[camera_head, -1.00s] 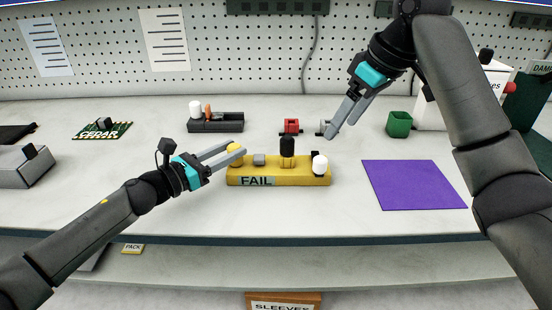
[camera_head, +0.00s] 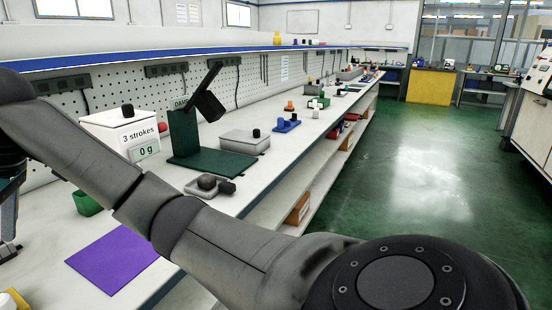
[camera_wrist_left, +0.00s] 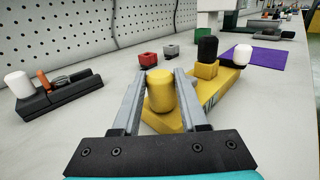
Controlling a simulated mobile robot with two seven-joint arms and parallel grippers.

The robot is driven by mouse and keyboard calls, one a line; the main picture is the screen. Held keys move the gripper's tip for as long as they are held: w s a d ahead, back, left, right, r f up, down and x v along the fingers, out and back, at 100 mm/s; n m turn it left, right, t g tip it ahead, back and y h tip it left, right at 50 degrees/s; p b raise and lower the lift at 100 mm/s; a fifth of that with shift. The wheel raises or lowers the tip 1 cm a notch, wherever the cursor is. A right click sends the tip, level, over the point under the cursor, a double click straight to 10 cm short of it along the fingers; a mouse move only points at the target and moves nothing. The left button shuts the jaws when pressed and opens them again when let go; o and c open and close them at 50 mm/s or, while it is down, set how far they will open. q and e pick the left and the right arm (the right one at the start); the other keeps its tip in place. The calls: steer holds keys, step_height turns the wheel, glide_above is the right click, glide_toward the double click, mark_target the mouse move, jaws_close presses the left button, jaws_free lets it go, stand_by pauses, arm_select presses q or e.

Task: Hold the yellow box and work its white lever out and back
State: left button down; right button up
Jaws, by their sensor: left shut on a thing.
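The yellow box (camera_wrist_left: 222,82) lies on the bench in the left wrist view. A yellow knob (camera_wrist_left: 161,92) stands at its near end, and my left gripper (camera_wrist_left: 160,76) is shut on that knob. A black-topped post (camera_wrist_left: 207,50) stands mid-box. The white lever's knob (camera_wrist_left: 244,55) is upright at the far end. In the head view, only a bit of the box (camera_head: 20,299) and a white knob (camera_head: 6,301) show at the bottom left corner.
A purple mat (camera_head: 112,256) lies right of the box. Behind it are a green cup (camera_head: 86,202), a white scale box (camera_head: 118,135) and a dark green stand (camera_head: 185,140). A black tray (camera_wrist_left: 58,95) and red block (camera_wrist_left: 148,59) are near the left gripper. The floor aisle is clear.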

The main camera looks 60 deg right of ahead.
arm_select(q)
steer(key=shift+s+f, duration=0.1)
steer(key=shift+f, duration=0.15)
steer(key=c, duration=0.8)
jaws_free()
steer(key=shift+c, duration=0.2)
steer(key=o, duration=0.5)
steer(key=shift+r, duration=0.2)
steer(key=shift+a, duration=0.1)
steer(key=v, duration=1.1)
steer(key=shift+s+a, duration=0.25)
steer(key=shift+s, duration=0.05)
